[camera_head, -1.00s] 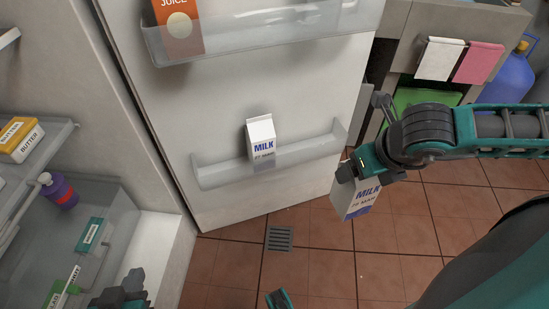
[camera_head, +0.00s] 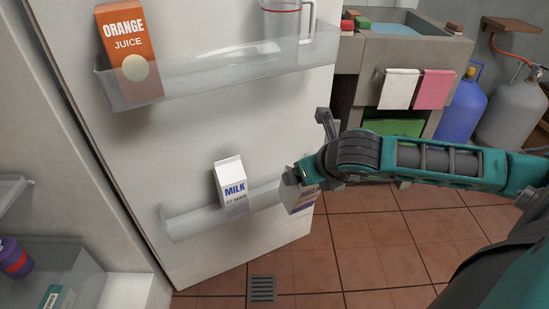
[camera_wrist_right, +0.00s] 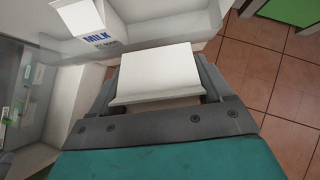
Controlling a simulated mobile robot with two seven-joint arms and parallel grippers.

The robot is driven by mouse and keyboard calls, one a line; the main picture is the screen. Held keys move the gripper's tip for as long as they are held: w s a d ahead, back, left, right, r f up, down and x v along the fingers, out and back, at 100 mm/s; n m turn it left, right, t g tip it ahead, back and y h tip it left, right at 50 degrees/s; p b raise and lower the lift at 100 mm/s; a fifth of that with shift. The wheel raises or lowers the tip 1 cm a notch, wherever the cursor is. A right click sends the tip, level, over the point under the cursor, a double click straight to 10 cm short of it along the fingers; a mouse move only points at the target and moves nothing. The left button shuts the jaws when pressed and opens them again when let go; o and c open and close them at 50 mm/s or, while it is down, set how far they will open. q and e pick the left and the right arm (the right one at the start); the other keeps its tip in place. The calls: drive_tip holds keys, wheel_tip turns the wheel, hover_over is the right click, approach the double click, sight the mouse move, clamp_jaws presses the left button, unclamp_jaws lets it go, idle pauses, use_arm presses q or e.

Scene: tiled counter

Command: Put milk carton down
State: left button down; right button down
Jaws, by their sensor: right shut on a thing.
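My right gripper (camera_head: 293,177) is shut on a milk carton (camera_head: 300,200), held at the right end of the fridge door's lower shelf. I cannot tell whether the carton touches the shelf. In the right wrist view the held carton's white top (camera_wrist_right: 156,75) sits between the two fingers (camera_wrist_right: 158,88). Another milk carton (camera_head: 231,186) stands upright in the lower door shelf (camera_head: 185,226), left of the held one. It also shows in the right wrist view (camera_wrist_right: 92,25). My left gripper is not in view.
An orange juice carton (camera_head: 128,50) and a clear jug (camera_head: 284,20) stand in the upper door shelf (camera_head: 200,72). A purple bottle (camera_head: 14,258) is inside the fridge at left. Gas cylinders (camera_head: 510,105) and hanging towels (camera_head: 400,88) are at right. The tiled floor (camera_head: 365,240) is clear.

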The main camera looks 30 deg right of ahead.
drive_tip(key=w+d, duration=0.1)
drive_tip(key=w, duration=0.9)
drive_tip(key=w+f+g+b, duration=0.1)
drive_tip(key=f, duration=0.1)
drive_tip(key=w+f+g+b, duration=0.1)
drive_tip(key=w+f, duration=0.1)
drive_tip(key=f, duration=0.1)
drive_tip(key=w+f+g+b, duration=0.1)
drive_tip(key=w+f, duration=0.1)
drive_tip(key=shift+w+d+f+y, duration=0.2)
drive_tip(key=shift+d+f+y, duration=0.1)
drive_tip(key=shift+d+f, duration=0.1)
unclamp_jaws()
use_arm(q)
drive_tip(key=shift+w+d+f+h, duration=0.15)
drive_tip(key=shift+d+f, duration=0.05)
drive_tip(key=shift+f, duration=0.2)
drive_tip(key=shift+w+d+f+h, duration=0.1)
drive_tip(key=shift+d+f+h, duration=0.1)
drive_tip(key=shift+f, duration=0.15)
use_arm(e)
drive_tip(key=shift+s, duration=0.1)
